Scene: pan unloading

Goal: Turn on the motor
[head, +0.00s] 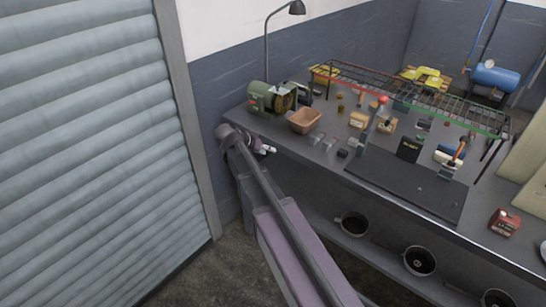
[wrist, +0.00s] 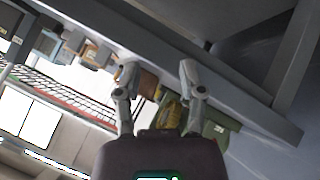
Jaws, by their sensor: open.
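The green motor (head: 262,97) stands at the left end of the workbench, near the wall. My gripper (head: 268,150) is at the bench's front left edge, below and in front of the motor and apart from it in the head view. In the wrist view my gripper (wrist: 157,75) shows two spread fingers with nothing held between them. The green motor body (wrist: 216,127) shows beyond the fingers, partly hidden by the right finger and the gripper body. I cannot make out a switch on the motor in either view.
A brown bowl (head: 304,121) sits right of the motor. A wire rack (head: 430,98) and small tools crowd the bench behind a dark mat (head: 405,184). A lamp (head: 297,8) rises behind the motor. A roller shutter (head: 85,150) stands at left.

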